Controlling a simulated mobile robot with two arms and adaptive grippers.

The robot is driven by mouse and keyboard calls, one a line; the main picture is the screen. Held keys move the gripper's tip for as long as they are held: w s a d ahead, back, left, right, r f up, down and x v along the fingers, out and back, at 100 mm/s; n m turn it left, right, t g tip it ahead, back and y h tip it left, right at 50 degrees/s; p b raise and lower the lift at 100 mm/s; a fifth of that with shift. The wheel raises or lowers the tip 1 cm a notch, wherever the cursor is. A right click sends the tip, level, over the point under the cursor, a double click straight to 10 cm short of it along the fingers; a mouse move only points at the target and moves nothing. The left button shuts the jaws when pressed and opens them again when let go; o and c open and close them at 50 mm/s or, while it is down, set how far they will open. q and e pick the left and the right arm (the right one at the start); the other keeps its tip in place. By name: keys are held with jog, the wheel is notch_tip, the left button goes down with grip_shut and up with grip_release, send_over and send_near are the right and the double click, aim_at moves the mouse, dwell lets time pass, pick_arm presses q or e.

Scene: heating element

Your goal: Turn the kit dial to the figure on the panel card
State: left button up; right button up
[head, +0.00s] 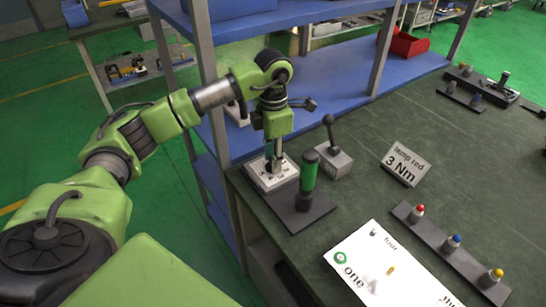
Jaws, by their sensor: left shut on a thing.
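My left gripper (274,163) points down over a small white plate (263,181) with dark marks, at the near left corner of the dark table. It is shut on the kit dial at the plate's middle; the fingers hide most of the dial, and I cannot read its setting. My right gripper is not in view.
A green-handled tool (308,172) stands upright on a black base close right of the gripper. Behind it is a grey block with a black lever (331,148). A white sheet (385,268) and a rail (455,252) with red, blue and yellow capped pieces lie nearer.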

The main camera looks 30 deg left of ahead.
pick_arm(q)
jog(key=shift+n, duration=1.1)
jog(key=o, duration=1.1)
jog(key=shift+r, duration=0.1)
notch_tip(320, 180, up, 12)
jog(key=shift+f, duration=0.1)
